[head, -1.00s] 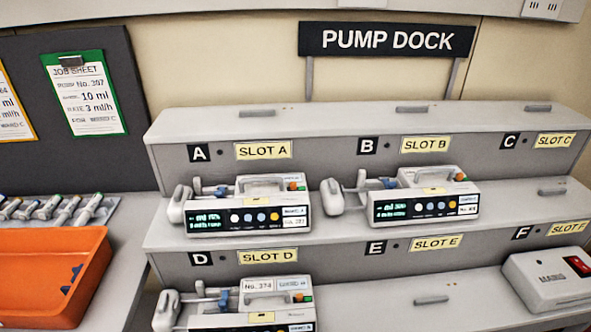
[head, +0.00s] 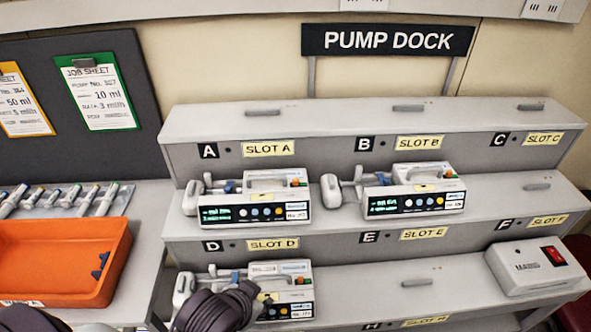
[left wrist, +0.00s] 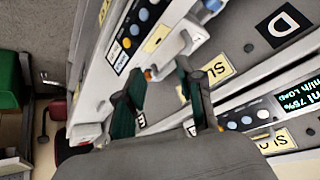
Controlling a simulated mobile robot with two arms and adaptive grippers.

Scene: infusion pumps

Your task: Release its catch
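Three white syringe pumps stand in the dock: the slot A pump (head: 254,201), the slot B pump (head: 418,190) and the slot D pump (head: 288,283). Each has a blue part on its syringe bar; the one on the slot D pump (head: 237,275) shows just above my gripper. I cannot tell which part is the catch. My dark left gripper (head: 246,296) is in front of the slot D pump and hides its lower left front. In the left wrist view its two fingers (left wrist: 160,102) are apart with nothing visibly between them. My right gripper is not in view.
An orange tray (head: 62,278) is at the left, with several syringes (head: 62,199) behind it. Job sheets (head: 99,95) hang on the dark board. A white box with a red switch (head: 536,266) is at the right. Slots C and E look empty.

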